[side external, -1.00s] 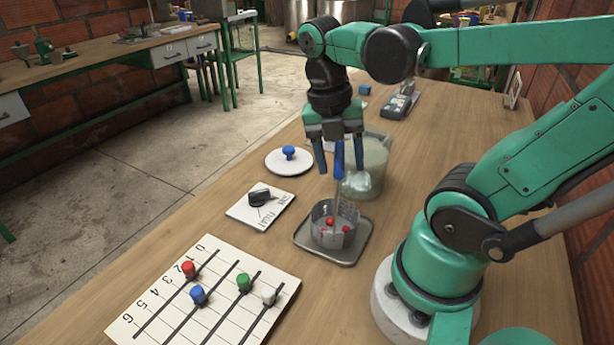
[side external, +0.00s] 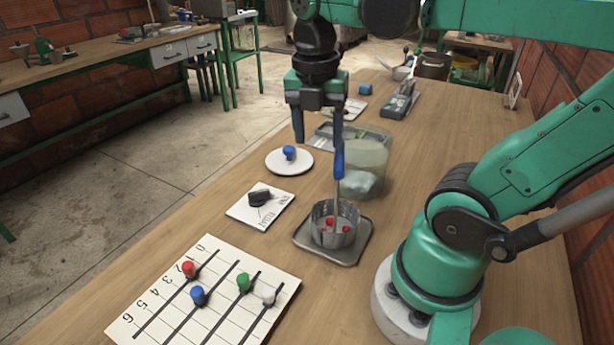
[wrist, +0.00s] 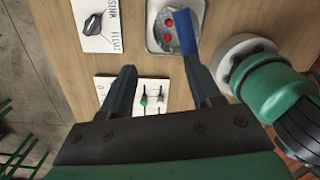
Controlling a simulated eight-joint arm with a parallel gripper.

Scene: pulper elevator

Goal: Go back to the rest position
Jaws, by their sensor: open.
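My gripper (side external: 318,140) is open above the table, with its two dark fingers apart and nothing between them in the side external view. It also shows in the wrist view (wrist: 160,85), fingers spread. A blue-handled tool (side external: 338,160) stands upright in a metal cup (side external: 322,236), close to the right fingertip in the picture; I cannot tell if they touch. Small red pieces (side external: 331,223) lie in the cup. The cup stands on a grey metal tray (side external: 345,256). The tool's blue handle (wrist: 184,32) also shows in the wrist view.
A clear container (side external: 366,165) stands just behind the cup. A slider board (side external: 225,310) with coloured knobs lies in front. A black knob card (side external: 262,205) and a white disc with a blue knob (side external: 289,160) lie left. Free air surrounds the gripper above the table.

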